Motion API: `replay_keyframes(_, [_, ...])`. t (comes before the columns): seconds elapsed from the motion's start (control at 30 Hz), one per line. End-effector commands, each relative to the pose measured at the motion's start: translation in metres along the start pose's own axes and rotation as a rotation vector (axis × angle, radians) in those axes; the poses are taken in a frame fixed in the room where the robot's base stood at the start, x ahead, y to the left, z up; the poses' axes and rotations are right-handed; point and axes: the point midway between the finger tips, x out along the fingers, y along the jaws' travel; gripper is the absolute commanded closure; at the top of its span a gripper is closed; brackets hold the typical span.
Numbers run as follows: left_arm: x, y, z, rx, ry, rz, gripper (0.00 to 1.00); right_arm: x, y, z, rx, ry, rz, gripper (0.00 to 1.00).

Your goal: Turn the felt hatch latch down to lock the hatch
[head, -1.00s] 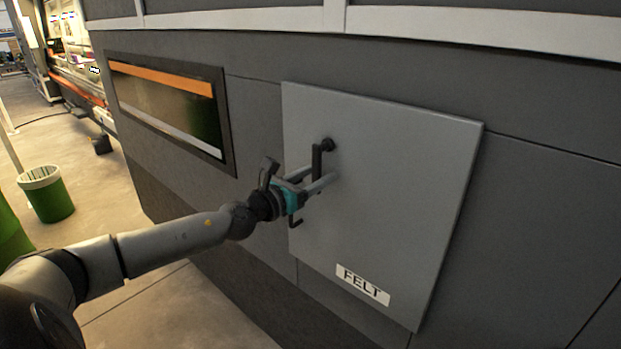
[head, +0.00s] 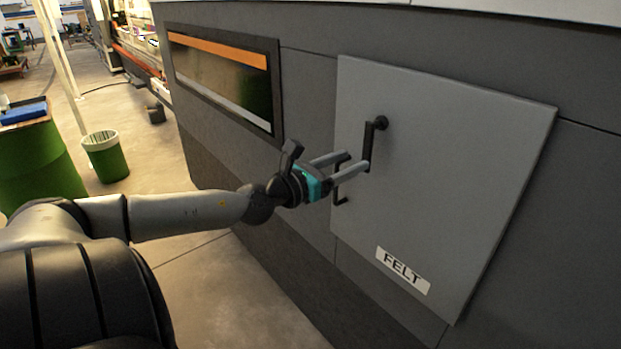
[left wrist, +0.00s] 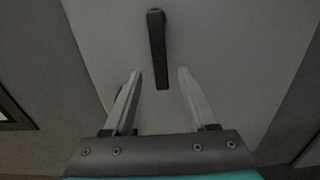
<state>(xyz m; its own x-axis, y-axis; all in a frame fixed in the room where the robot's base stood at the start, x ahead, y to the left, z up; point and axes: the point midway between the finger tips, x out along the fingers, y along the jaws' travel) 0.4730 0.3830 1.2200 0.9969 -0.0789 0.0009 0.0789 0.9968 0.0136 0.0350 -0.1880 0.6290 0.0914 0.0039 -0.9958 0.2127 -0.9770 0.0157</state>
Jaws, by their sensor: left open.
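The felt hatch (head: 450,170) is a grey panel with a white "FELT" label (head: 403,271); it lies flat against the dark machine wall. Its black latch (head: 369,146) hangs down from a round pivot near the upper left of the panel. My left gripper (head: 356,162) is open and empty, with its fingertips close to the latch's lower end. In the left wrist view the latch (left wrist: 158,50) points down toward the gap between the open fingers (left wrist: 160,76). I cannot tell whether the fingers touch it. My right gripper is not in view.
A smaller black handle (head: 341,195) shows at the hatch's left edge, partly hidden by my gripper. A dark window (head: 225,85) with an orange stripe is left of the hatch. A green bin (head: 105,157) stands on open floor at the left.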

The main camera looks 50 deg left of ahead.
Motion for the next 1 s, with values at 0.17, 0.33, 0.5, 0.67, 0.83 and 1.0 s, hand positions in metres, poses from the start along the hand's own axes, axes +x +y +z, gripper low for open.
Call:
replay_keyframes(0.17, [-0.013, 0.000, -0.001, -0.001, 0.003, 0.000, 0.43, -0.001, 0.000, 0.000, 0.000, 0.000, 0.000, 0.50])
replay_keyframes(0.33, [-0.029, -0.001, -0.001, -0.004, 0.002, 0.000, 0.43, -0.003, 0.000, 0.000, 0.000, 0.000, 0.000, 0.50])
replay_keyframes(0.5, [-0.049, 0.001, -0.001, -0.003, 0.000, 0.003, 0.43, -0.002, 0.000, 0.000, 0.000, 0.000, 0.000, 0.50])
replay_keyframes(0.67, [-0.068, 0.001, -0.001, 0.001, 0.001, 0.005, 0.43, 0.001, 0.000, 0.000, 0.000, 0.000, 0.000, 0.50])
replay_keyframes(0.83, [-0.082, 0.001, -0.001, -0.001, -0.001, 0.002, 0.43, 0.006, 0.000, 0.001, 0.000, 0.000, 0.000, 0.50])
replay_keyframes(1.0, [-0.090, 0.001, 0.000, 0.003, 0.000, 0.002, 0.43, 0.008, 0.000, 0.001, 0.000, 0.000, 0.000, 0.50])
